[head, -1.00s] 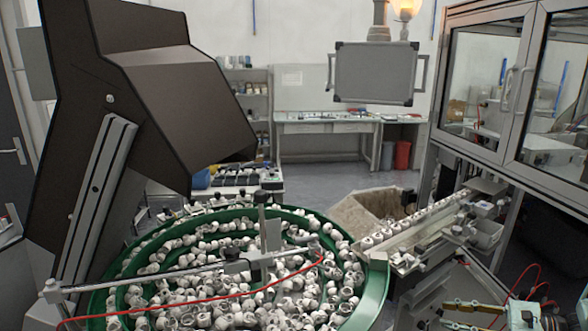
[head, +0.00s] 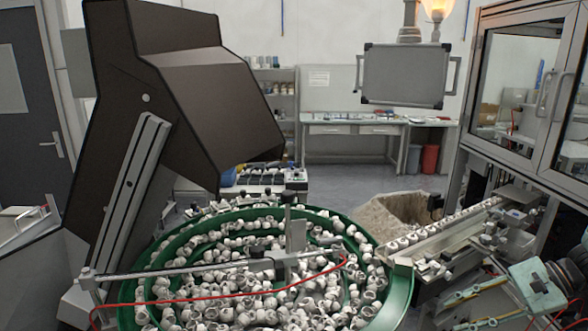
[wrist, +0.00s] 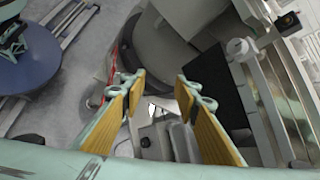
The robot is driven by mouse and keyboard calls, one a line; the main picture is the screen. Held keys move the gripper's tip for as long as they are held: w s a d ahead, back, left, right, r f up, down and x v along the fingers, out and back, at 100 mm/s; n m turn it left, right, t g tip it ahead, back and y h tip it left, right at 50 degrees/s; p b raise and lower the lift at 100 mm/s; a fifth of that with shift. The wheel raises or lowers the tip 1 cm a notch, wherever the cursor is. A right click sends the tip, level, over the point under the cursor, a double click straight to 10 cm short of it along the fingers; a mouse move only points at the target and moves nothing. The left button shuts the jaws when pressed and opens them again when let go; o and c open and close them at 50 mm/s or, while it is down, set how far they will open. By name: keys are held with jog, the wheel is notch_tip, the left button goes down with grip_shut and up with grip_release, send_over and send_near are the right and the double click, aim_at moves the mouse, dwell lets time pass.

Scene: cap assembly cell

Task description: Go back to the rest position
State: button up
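My gripper (head: 462,308) shows at the lower right of the head view, just right of the green bowl and in front of the feed track. It is also in the wrist view (wrist: 160,92), where its two yellow-padded fingers stand well apart with nothing between them. The gripper is open and empty. The green bowl feeder (head: 403,290) is full of loose white caps (head: 215,290). A row of white caps (head: 425,232) lies along the inclined feed track (head: 432,262).
A framed glass cabinet (head: 512,85) stands at the right, close above the track. A dark hopper (head: 215,95) leans over the bowl at the left. A grey panel (head: 405,76) hangs at the back. Open floor (head: 335,184) lies behind the bowl.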

jog(key=s+a+r+n+g+h+p, duration=0.1)
jog(key=s+a+r+n+g+h, duration=0.25)
jog(key=a+r, duration=0.6)
jog(key=s+a+r+n+t+h+p, duration=0.15)
jog(key=s+a+r+n, duration=0.45)
jog(key=r, duration=0.7)
jog(key=s+a+r+n+t+h+p, duration=0.1)
jog(key=s+a+r+n+h+p, duration=0.1)
jog(key=s+a+r, duration=0.3)
jog(key=s+a+r+n+t+h+p, duration=0.1)
jog(key=s+a+r+n+h+p, duration=0.1)
jog(key=s+a+r, duration=0.4)
jog(key=shift+s+r+n+t+h, duration=0.45)
jog(key=shift+s+r, duration=1.55)
jog(key=shift+s, duration=2.3)
jog(key=shift+a+f, duration=0.1)
notch_tip(320, 180, down, 5)
jog(key=b, duration=0.5)
